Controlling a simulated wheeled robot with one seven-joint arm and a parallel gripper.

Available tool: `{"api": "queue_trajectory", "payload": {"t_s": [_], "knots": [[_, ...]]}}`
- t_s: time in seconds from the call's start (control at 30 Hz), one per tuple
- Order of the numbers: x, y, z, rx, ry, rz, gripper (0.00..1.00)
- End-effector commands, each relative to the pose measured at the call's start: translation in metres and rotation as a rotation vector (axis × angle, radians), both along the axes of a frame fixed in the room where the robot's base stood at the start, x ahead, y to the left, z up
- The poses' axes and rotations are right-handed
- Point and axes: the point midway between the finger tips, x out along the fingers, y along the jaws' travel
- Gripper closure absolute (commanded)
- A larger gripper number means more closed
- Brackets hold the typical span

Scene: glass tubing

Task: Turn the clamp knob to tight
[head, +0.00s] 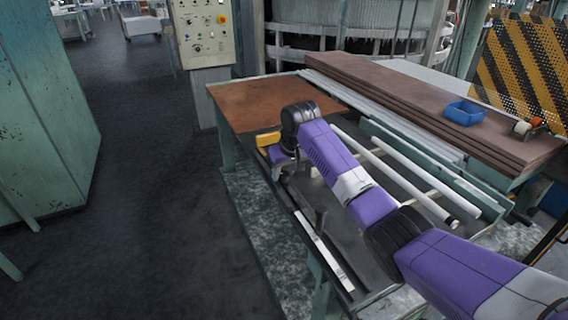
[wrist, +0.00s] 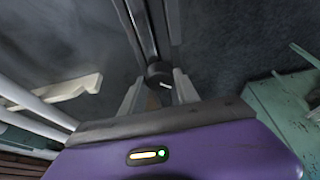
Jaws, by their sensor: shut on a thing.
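The clamp knob (wrist: 159,71) is round and black, with a short pale mark on its top face, in the upper middle of the wrist view. My gripper (wrist: 158,88) has one grey finger on each side of it and is shut on it. In the head view my gripper (head: 284,172) points down over the near left part of the bench, and the knob cannot be made out there. A dark rail runs away from the knob in the wrist view. Which way the pale mark stands for tight cannot be told.
White glass tubes (head: 405,175) lie across the bench to the right of my gripper. The floor at left is clear.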

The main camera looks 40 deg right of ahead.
Motion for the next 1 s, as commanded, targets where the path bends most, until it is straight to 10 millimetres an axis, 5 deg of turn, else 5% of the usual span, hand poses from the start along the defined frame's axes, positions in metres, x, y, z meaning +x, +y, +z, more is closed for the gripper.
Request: {"api": "queue_trajectory", "payload": {"t_s": [0.6, 1.0], "knots": [[0.0024, 0.0043, 0.0003, -0.001, 0.001, -0.557, 1.00], [0.0035, 0.0042, -0.0001, 0.000, 0.000, -0.765, 1.00]]}}
